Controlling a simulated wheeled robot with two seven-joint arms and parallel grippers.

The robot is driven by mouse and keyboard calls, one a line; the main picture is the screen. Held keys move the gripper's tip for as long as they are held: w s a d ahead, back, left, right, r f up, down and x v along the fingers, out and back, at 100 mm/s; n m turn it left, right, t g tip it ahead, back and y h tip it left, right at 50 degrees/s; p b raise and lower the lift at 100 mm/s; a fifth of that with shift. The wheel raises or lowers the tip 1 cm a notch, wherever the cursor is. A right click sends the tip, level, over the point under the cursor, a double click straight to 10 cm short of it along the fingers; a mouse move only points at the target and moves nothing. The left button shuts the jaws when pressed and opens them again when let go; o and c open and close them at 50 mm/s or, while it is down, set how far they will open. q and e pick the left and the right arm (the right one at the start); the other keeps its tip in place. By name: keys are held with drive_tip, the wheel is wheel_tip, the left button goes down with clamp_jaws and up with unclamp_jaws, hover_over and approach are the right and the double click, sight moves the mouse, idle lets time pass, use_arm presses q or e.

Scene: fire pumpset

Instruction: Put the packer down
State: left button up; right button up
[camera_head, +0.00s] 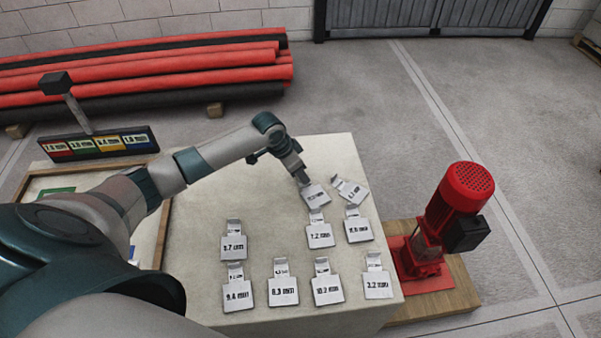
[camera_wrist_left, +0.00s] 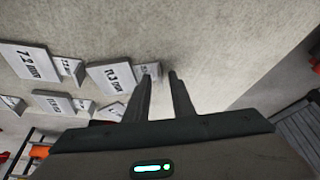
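The packers are pale grey tabbed plates with printed millimetre labels, lying on a pale table (camera_head: 200,250). My left gripper (camera_head: 301,177) is over the far part of the table, at the tab end of one packer (camera_head: 315,196). In the left wrist view, my left gripper's fingers (camera_wrist_left: 160,74) stand apart. That packer (camera_wrist_left: 110,78) lies to their left, its tab reaching behind the left fingertip. It appears to rest on the table; contact with the finger is unclear. A tilted packer (camera_head: 351,192) lies just right of it. My right gripper is not in view.
Several more packers, including 7.2 mm (camera_head: 320,236) and 10.2 mm (camera_head: 328,291), cover the near and right table. A red pump motor (camera_head: 462,190) stands right of the table. A coloured label rack (camera_head: 98,143) is at left, with red pipes (camera_head: 150,70) behind.

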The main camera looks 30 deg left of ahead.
use_arm(q)
drive_tip(key=shift+r, duration=0.1)
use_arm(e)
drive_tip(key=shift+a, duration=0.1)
